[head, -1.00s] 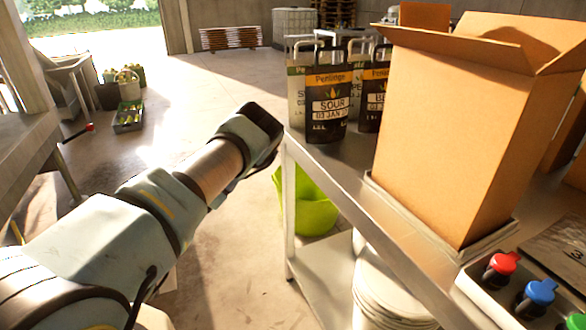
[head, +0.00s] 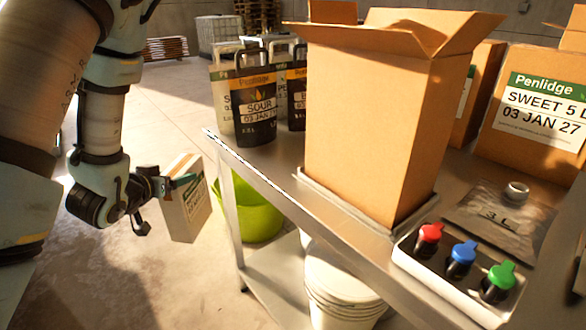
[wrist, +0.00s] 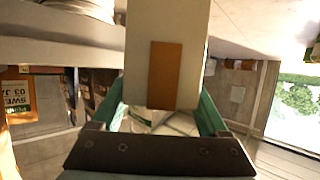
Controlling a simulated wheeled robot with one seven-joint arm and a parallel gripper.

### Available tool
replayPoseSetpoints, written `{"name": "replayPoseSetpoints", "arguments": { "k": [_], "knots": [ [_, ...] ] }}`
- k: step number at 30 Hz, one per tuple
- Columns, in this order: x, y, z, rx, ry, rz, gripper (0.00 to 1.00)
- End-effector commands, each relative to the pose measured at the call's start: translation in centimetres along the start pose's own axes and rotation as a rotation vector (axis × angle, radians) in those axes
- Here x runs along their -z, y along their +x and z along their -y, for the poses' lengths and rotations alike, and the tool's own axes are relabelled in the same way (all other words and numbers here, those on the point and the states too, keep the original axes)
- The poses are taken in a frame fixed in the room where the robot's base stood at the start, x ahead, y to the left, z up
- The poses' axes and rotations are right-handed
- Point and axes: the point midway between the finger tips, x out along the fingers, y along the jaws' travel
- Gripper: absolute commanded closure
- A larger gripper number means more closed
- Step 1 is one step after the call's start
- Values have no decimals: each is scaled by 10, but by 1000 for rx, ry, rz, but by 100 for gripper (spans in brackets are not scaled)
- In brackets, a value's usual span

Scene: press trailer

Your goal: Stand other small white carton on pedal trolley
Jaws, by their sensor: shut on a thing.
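A small white carton (head: 186,212) with a green label band and dark print is in my gripper (head: 172,186), left of the steel table in the head view. The gripper's teal fingers are shut on it, and the carton hangs slightly tilted, clear of the floor. In the wrist view the carton (wrist: 195,35) sits between the two fingers (wrist: 162,112), with a brown patch on its near face. I cannot make out a pedal trolley for certain in either view.
The steel table (head: 262,187) holds a tall open brown box (head: 365,130), a black SOUR pouch (head: 254,112) with others beside it, a tray of coloured taps (head: 408,262) and a 3 L bag (head: 495,222). A lime tub (head: 258,218) and white buckets (head: 335,285) stand below.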

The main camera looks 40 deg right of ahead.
Motion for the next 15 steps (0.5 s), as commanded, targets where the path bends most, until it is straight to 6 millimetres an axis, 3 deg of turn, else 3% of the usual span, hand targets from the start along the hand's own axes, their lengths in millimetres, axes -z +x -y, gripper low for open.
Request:
{"name": "replayPoseSetpoints", "arguments": {
  "k": [1, 15],
  "knots": [
    [16, -2, -8, -34, 13, -15, 100],
    [109, -43, -81, -371, 156, -16, 100]
  ]
}}
